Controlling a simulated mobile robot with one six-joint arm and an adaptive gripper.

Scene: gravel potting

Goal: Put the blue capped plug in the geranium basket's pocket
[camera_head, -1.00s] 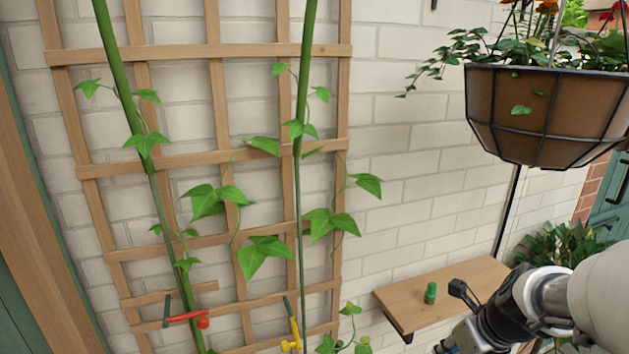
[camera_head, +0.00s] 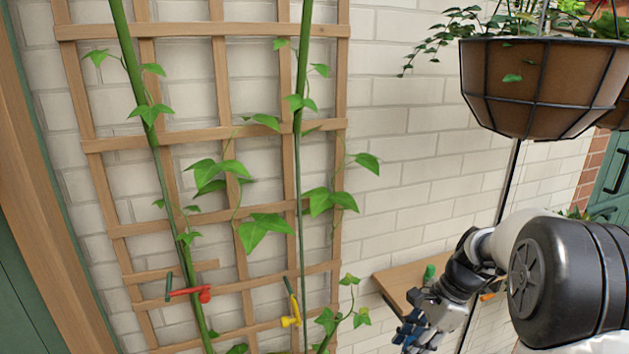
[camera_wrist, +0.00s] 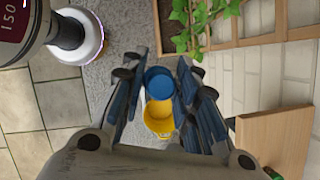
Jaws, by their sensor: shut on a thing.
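My gripper (camera_head: 415,330) is low at the right in the head view, in front of the small shelf. In the wrist view my gripper (camera_wrist: 160,95) is shut, its dark blue fingers on either side of the blue capped plug (camera_wrist: 160,80), whose round blue top shows. A hanging basket (camera_head: 540,85) with a brown liner and dark wire frame is at the upper right in the head view, well above my gripper. Its flowers are mostly cut off, so I cannot tell whether it is the geranium basket. No pocket shows clearly.
A wooden shelf (camera_head: 395,280) on the brick wall holds a green capped thing (camera_head: 429,273). A second basket (camera_head: 612,115) hangs behind the first. A wooden trellis (camera_head: 220,135) with climbing stems fills the left. A yellow bucket (camera_wrist: 160,120) shows below my fingers in the wrist view.

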